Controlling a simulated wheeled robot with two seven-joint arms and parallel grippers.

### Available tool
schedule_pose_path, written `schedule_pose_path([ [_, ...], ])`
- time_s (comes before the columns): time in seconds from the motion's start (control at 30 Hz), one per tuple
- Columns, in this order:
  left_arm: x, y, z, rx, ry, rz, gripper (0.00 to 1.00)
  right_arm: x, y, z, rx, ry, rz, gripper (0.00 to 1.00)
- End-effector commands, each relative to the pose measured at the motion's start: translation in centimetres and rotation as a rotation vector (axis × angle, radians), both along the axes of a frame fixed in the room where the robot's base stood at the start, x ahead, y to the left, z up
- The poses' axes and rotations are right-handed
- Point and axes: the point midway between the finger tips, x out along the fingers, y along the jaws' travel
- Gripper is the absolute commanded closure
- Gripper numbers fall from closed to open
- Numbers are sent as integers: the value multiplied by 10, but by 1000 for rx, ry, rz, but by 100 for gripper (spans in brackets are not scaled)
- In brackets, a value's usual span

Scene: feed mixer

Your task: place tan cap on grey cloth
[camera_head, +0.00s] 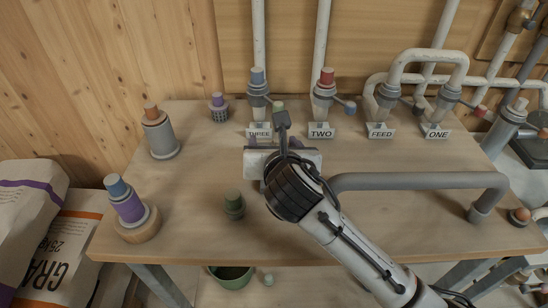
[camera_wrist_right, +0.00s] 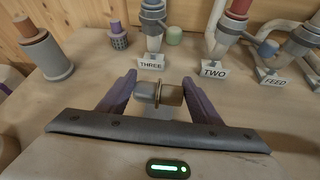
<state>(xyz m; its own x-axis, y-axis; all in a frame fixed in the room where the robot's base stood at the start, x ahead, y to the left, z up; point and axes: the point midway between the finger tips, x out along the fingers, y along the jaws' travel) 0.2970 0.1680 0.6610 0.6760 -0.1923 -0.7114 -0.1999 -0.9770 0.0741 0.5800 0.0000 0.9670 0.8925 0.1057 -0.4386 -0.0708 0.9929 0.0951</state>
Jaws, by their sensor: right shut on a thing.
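My right gripper (camera_head: 283,147) reaches over the middle of the table. In the wrist view its purple fingers (camera_wrist_right: 159,92) are shut on a small cylinder lying sideways between them. The cylinder looks like the tan cap (camera_wrist_right: 171,95), with a tan part to the right, a grey part to the left and a thin brown ring between. It appears held above the tabletop. In the head view my gripper and wrist hide it. I cannot make out a grey cloth in either view. My left gripper is not in view.
Valves and pipes with labels THREE (camera_head: 259,134), TWO (camera_head: 321,131), FEED and ONE line the back. A grey pipe (camera_head: 415,181) crosses right.

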Motion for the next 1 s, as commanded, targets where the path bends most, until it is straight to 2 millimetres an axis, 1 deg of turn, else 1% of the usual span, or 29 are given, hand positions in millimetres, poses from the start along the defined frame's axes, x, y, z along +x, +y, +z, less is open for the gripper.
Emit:
schedule_pose_path([
  [0.07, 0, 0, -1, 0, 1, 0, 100, 0, -1, -7, -1, 1, -1, 70],
  [0.23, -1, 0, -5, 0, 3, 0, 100, 0, -1, -32, -2, 3, 0, 70],
  [0.3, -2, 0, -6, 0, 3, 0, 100, 0, -1, -37, -2, 1, -1, 70],
  [0.53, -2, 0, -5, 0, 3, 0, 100, 0, 0, -37, -1, -1, 0, 70],
  [0.67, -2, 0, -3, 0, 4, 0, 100, 0, 0, -40, -1, 0, 0, 70],
  [0.7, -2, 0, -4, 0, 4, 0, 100, 0, 0, -41, 0, 1, 0, 38],
  [0.8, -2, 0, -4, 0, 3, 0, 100, 0, 0, -41, 0, 1, 0, 23],
  [1.0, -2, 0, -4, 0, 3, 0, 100, 0, 0, -41, 0, 0, 0, 23],
])
